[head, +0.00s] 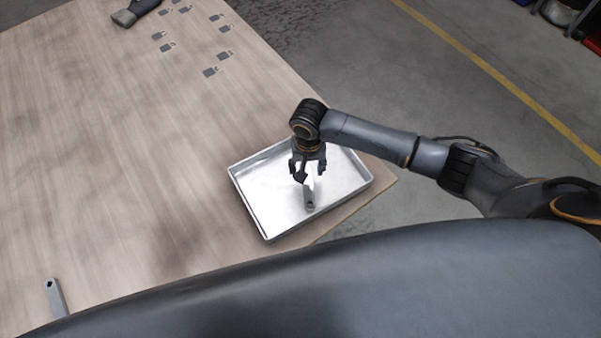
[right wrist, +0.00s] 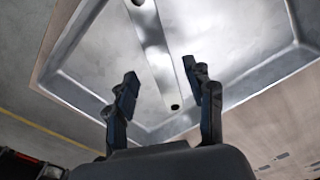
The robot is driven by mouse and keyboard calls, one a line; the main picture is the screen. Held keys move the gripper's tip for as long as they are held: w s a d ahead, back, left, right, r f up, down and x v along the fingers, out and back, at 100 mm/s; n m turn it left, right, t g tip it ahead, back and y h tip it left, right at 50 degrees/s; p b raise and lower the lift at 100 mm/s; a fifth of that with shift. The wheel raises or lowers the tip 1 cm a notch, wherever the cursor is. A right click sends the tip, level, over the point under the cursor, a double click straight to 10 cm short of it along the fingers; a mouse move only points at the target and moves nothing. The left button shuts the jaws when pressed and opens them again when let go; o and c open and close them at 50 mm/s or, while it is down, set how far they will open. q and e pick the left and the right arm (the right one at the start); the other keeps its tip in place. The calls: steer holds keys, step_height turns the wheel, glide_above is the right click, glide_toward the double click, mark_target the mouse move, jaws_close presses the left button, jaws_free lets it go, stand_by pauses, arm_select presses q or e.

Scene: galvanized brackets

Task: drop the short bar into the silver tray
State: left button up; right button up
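The silver tray (head: 262,226) is a shallow rectangular metal pan near the table's right edge. My right gripper (head: 307,177) is over the tray, pointing down, with its fingers apart. A grey flat bar (head: 310,200) with a hole at its end shows below the fingers, within the tray's outline. In the right wrist view the bar (right wrist: 155,55) lies beyond the open fingertips (right wrist: 166,85), apart from them, with the tray (right wrist: 75,95) behind it. I cannot tell whether it lies fully flat on the tray floor. My left gripper is not in view.
Another grey bar (head: 55,297) with a holed end lies on the table at lower left, partly hidden by my body. Several small grey brackets (head: 211,72) and a dark-handled tool (head: 127,16) lie at the far end. The table's middle is clear.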

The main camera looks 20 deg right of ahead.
step_height(320, 180, up, 12)
stand_by(0.7)
stand_by(0.4)
steer(key=s+a+f+n+t+y, duration=0.25)
steer(key=s+a, duration=0.25)
steer(key=s, duration=0.4)
steer(key=s+d+n+t+h, duration=0.1)
steer(key=s+d+n+h, duration=0.1)
steer(key=s+d, duration=0.9)
step_height(320, 180, down, 27)
steer(key=d+g, duration=0.1)
steer(key=s+d+f+g, duration=0.1)
steer(key=s+d+f, duration=0.2)
steer(key=s+f, duration=1.2)
steer(key=shift+s+d+f, duration=0.15)
steer(key=shift+s+f, duration=0.05)
steer(key=shift+s, duration=0.8)
